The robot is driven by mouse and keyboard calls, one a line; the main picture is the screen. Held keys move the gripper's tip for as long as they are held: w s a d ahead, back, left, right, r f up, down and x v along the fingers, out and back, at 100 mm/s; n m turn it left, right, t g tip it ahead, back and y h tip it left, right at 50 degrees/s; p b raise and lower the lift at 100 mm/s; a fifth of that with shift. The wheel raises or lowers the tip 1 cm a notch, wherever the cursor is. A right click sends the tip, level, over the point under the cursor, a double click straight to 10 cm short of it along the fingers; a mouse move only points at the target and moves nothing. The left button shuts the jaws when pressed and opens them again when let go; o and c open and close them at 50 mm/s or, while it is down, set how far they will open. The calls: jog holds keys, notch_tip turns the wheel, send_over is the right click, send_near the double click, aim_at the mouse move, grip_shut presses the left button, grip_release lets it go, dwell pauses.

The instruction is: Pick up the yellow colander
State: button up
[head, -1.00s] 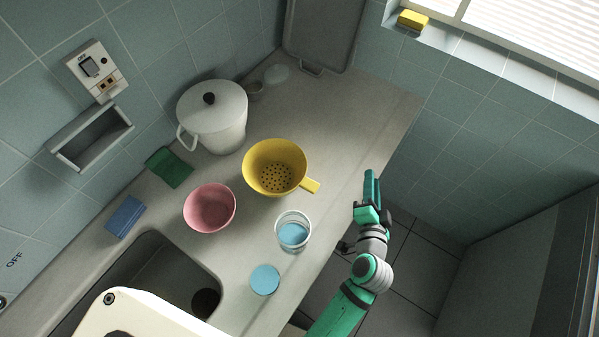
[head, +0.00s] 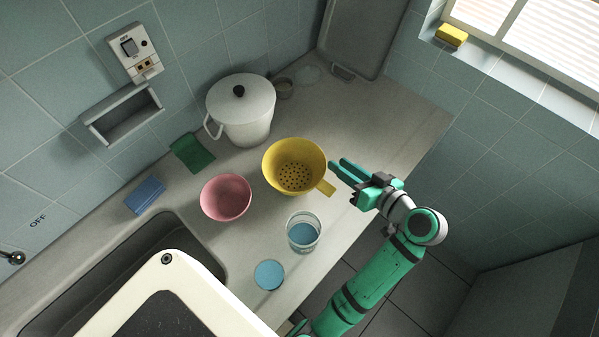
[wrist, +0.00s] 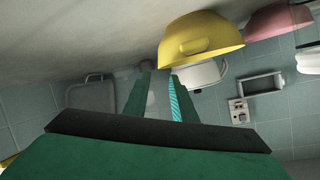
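The yellow colander (head: 283,156) stands on the counter, its short handle (head: 327,188) pointing to the lower right, toward the counter's front edge. My green gripper (head: 338,171) is just right of the colander, its fingers pointing left toward the rim beside the handle. In the head view a gap shows between the fingertips, with nothing between them. In the wrist view the colander (wrist: 205,36) appears at the upper right, outside my fingers (wrist: 160,80), which are apart and empty. I cannot tell whether a finger touches the rim.
A pink bowl (head: 226,198) stands left of the colander and a clear cup (head: 303,234) below it. A blue disc (head: 269,275) lies nearer the sink (head: 120,250). A white lidded pot (head: 245,118) stands behind.

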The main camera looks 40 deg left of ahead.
jog(key=shift+x, duration=4.15)
grip_shut()
